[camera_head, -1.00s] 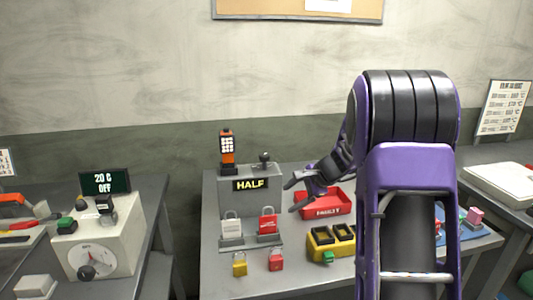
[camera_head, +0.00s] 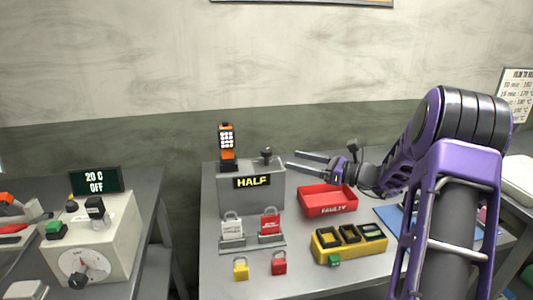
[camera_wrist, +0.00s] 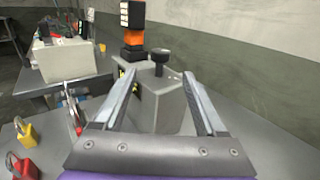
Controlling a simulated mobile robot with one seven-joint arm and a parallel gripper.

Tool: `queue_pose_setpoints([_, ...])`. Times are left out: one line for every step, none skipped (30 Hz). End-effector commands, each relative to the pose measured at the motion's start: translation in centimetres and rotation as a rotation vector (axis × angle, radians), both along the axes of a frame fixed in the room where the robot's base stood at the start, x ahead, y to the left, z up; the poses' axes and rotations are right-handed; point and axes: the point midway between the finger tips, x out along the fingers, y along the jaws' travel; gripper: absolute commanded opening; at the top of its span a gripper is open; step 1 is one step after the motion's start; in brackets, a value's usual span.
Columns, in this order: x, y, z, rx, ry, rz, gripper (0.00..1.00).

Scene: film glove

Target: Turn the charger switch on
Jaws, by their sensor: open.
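A grey box (camera_head: 235,199) with a lit sign reading HALF (camera_head: 252,182) stands on the middle table. A black knob on a short stem (camera_head: 266,155) rises from its top right; I take this as the switch, though no label shows. An orange handset (camera_head: 227,143) stands upright on the box's top left. My gripper (camera_head: 291,159) is open and empty, just right of the knob and about level with it, fingers pointing left. In the wrist view the knob (camera_wrist: 160,56) appears between the open fingers, beyond their tips. No contact shows.
A red FAULTY tray (camera_head: 328,211) and a yellow slotted block (camera_head: 325,252) are to the right. A dial box (camera_head: 118,240) stands left.

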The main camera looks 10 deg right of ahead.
Motion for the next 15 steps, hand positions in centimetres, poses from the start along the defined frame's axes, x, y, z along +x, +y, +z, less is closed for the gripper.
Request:
queue_pose_setpoints([0.7, 1.0, 0.0, -0.001, 0.001, 0.004, 0.74])
queue_pose_setpoints([1.1, 1.6, 0.0, 0.001, 0.001, 0.004, 0.74])
queue_pose_setpoints([1.6, 2.2, -0.1, 0.0, 0.001, 0.003, 0.74])
queue_pose_setpoints([2.1, 2.8, -0.1, -0.002, 0.001, 0.004, 0.74])
queue_pose_setpoints([2.5, 3.3, 0.0, -0.001, 0.001, 0.004, 0.74])
queue_pose_setpoints([3.0, 4.0, 0.0, -0.001, 0.001, 0.003, 0.74])
queue_pose_setpoints([3.4, 4.5, 0.0, -0.001, 0.0, 0.004, 0.74])
queue_pose_setpoints([3.7, 4.9, 0.0, -0.001, 0.0, 0.004, 0.74])
queue_pose_setpoints([4.2, 5.5, 0.0, -0.001, 0.0, 0.003, 0.74])
queue_pose_setpoints([4.5, 5.9, 0.0, -0.001, 0.0, 0.002, 0.74])
queue_pose_setpoints([4.8, 6.2, 0.0, -0.001, 0.0, 0.002, 0.74])
queue_pose_setpoints([5.1, 6.6, 0.0, -0.001, 0.0, 0.002, 0.74])
queue_pose_setpoints([5.4, 7.0, -0.1, -0.002, 0.0, 0.002, 0.74])
queue_pose_setpoints([5.6, 7.2, -0.1, -0.002, 0.001, 0.002, 0.74])
queue_pose_setpoints([5.8, 7.5, -0.1, -0.002, 0.001, 0.0, 0.74])
